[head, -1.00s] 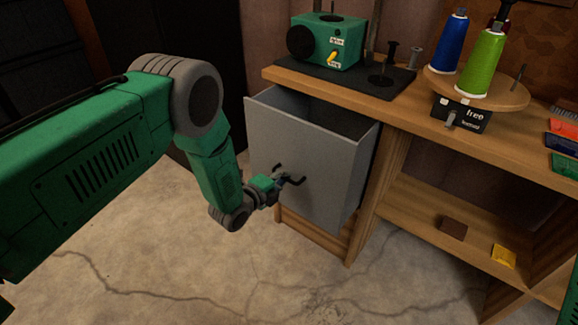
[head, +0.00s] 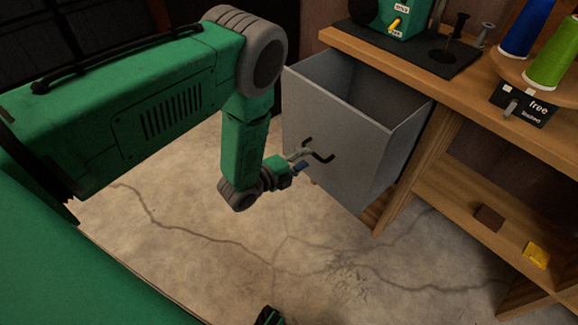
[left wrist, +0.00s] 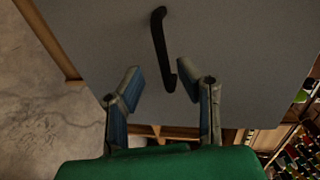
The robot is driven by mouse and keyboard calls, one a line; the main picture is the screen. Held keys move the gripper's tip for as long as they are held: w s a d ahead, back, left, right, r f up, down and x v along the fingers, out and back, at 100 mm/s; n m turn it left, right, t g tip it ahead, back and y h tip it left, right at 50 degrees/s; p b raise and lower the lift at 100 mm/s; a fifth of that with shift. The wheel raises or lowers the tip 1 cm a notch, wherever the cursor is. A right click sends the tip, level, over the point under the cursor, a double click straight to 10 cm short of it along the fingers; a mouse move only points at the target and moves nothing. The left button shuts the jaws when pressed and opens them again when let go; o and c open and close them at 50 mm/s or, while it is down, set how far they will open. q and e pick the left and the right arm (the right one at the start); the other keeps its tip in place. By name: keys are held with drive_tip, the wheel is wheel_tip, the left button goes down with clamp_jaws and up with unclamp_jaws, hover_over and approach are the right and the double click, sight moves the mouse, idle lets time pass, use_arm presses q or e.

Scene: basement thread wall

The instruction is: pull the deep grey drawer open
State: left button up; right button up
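The deep grey drawer (head: 345,140) stands well out of the wooden bench, its dark inside showing from above. Its black bar handle (head: 322,156) is on the front face. The handle (left wrist: 160,45) also shows in the left wrist view, running down from the upper middle, with its hooked lower end near the fingertips. My left gripper (head: 302,158) is at the drawer front, by the handle. In the left wrist view my left gripper (left wrist: 162,82) has its two fingers apart, with nothing clamped between them. I cannot tell if it touches the handle.
The wooden bench (head: 468,108) holds a green device (head: 398,22) on a dark mat and blue (head: 527,28) and green (head: 556,58) thread spools. A brown block (head: 489,217) and a yellow block (head: 536,255) lie on its lower shelf. Cracked concrete floor (head: 240,262) before the drawer is clear.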

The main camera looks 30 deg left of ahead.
use_arm(q)
drive_tip(key=v, duration=0.8)
drive_tip(key=shift+s+d, duration=0.2)
drive_tip(key=shift+s, duration=0.05)
use_arm(e)
drive_tip(key=shift+d, duration=0.1)
